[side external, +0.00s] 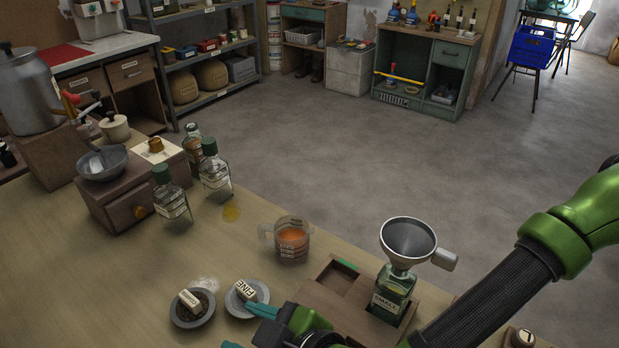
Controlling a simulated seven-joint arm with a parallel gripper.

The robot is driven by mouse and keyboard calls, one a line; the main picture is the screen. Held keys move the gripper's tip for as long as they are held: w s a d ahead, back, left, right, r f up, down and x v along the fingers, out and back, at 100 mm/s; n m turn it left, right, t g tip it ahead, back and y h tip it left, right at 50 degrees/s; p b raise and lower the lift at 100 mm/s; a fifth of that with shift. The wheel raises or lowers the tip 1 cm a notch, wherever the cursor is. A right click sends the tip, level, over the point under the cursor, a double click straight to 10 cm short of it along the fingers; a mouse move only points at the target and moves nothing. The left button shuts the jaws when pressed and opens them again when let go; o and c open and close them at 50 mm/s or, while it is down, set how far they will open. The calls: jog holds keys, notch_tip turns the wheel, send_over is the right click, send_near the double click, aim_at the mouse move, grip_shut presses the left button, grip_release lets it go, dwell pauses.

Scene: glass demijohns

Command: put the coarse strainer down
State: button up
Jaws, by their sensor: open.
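Two small round grey dishes, which may be the strainers, lie side by side on the table. The right one (236,306) bears a pale block (246,290) marked FINE. The left one (207,313) has a dark inside and bears a pale block (190,300) whose marking I cannot read, so I cannot tell if it is the coarse strainer. My gripper (247,328) is open, at the near edge of the picture. One teal fingertip overlaps the near edge of the FINE dish; I cannot tell if they touch. No object shows between the fingers.
A metal funnel (408,240) sits in a green bottle (391,297) marked SMALL in a wooden tray (345,319), close to my arm. A glass jug (291,240) of orange liquid stands behind the dishes. The table's left front is clear.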

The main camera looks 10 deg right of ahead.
jog(key=m, duration=0.3)
send_near(189, 299)
jog(key=shift+w+a+f, duration=0.35)
jog(key=shift+a+f, duration=0.1)
jog(key=shift+a, duration=0.15)
jog(key=shift+x, duration=3.15)
jog(key=shift+w+d, duration=0.15)
jog(key=shift+w, duration=0.05)
jog(key=shift+r, duration=0.1)
grip_shut()
